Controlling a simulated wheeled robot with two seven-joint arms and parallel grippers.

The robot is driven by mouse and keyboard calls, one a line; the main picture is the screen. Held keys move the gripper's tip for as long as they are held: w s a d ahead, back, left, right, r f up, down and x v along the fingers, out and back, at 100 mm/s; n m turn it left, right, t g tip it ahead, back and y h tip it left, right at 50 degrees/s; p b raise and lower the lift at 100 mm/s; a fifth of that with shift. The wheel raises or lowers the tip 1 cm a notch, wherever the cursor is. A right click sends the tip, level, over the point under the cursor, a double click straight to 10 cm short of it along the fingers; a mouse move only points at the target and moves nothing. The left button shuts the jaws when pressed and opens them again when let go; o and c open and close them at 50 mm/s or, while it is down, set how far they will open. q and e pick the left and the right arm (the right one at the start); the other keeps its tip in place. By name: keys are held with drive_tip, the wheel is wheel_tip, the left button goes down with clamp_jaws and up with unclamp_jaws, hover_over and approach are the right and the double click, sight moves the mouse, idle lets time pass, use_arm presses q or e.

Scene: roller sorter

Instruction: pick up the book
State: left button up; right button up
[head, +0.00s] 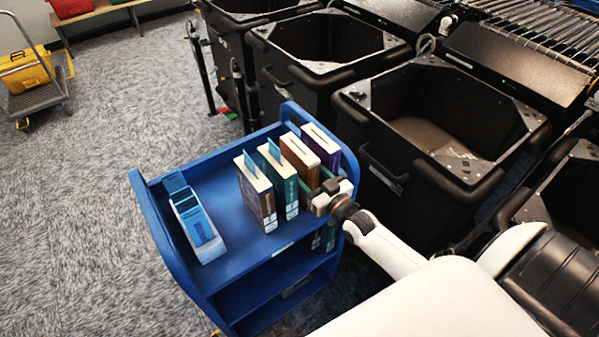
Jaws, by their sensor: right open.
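Several books stand upright in a row on the top shelf of a blue cart (225,265). From left to right they are a dark blue-brown book (256,192), a teal book (279,181), a brown book (300,157) and a purple book (322,146). Blue slips stick out of the two left books. My right gripper (322,194) is at the near right end of the row, close to the books' right side. It is open; its fingers are partly hidden, and I cannot tell whether they touch a book. My left gripper is out of view.
A grey box with blue cards (196,222) stands on the cart's left side. Large black bins (435,130) line the right, close to the cart. A trolley with a yellow bag (25,72) stands far left. Grey carpet (75,230) is clear at left.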

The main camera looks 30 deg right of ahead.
drive_tip(key=w, duration=0.2)
drive_tip(key=shift+w+a, duration=0.1)
drive_tip(key=shift+w, duration=0.25)
clamp_jaws()
drive_tip(key=shift+r, duration=0.15)
